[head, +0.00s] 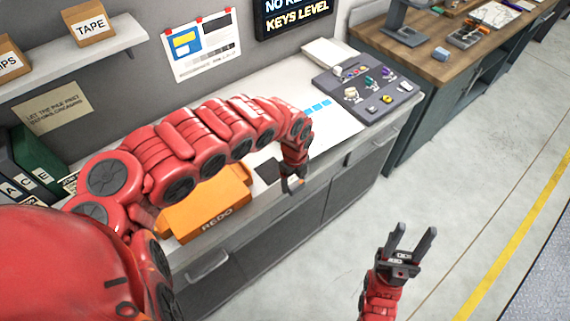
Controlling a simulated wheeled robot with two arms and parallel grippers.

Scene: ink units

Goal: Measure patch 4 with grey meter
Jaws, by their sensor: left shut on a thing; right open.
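A row of blue patches (318,107) lies on a pale strip on the counter, partly hidden behind my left arm; I cannot read any patch numbers. My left gripper (291,186) points down at the counter's front edge, in front of the strip. It is shut on a small dark thing that is mostly hidden by the fingers; I cannot tell clearly whether it is the grey meter. My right gripper (411,238) is open and empty, fingers up, over the floor in front of the counter.
A dark grey tray (372,110) with several small coloured pieces sits at the counter's right end. An orange REDO box (207,207) stands left of the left gripper. A dark square (267,171) lies beside it. A wooden bench (438,60) stands beyond. The floor at right is clear.

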